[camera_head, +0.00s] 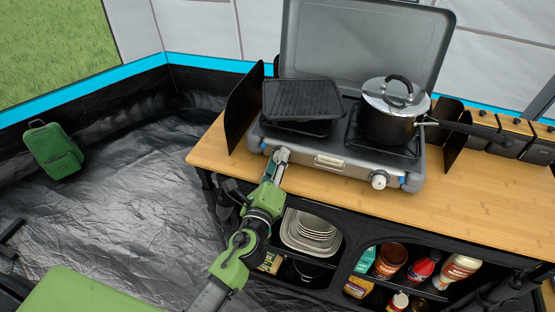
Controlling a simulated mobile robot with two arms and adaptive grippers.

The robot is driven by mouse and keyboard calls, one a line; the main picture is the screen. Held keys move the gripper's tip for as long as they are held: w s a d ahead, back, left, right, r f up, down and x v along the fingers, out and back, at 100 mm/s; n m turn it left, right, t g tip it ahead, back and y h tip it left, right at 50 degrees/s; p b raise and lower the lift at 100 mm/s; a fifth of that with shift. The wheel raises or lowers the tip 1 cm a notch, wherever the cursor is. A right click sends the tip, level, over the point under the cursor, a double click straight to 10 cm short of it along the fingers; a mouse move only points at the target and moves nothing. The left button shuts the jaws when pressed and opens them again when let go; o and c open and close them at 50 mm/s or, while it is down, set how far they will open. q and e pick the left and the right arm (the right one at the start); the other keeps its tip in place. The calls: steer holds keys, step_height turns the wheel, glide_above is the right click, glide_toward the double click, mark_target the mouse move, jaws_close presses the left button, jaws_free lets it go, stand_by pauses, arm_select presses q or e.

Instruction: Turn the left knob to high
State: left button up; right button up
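The grey camping stove (331,174) stands on the wooden counter with its lid raised. Its white right knob (379,180) shows on the front panel, near the right end. My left gripper (281,156) reaches up from below to the left part of the stove front. Its tip is at or very close to the panel. I cannot tell whether its fingers are open or shut, or whether they touch the knob. My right gripper is not in view.
A black griddle (303,99) sits on the left burner and a lidded pot (390,124) on the right one. Black wind screens stand at both sides. Shelves below hold plates (310,232) and bottles.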

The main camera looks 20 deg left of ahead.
arm_select(q)
steer(key=c, duration=0.8)
steer(key=shift+c, duration=0.2)
steer(key=shift+n, duration=0.5)
steer(key=n, duration=0.3)
steer(key=shift+n, duration=0.4)
steer(key=n+p, duration=0.1)
steer(key=n, duration=0.3)
steer(key=shift+a+g, duration=0.1)
steer(key=shift+g, duration=0.3)
steer(key=n+p, duration=0.1)
steer(key=n, duration=0.2)
steer(key=shift+h, duration=0.4)
steer(key=shift+f+n+p, duration=0.1)
steer(key=shift+n+p, duration=0.3)
steer(key=shift+n, duration=0.2)
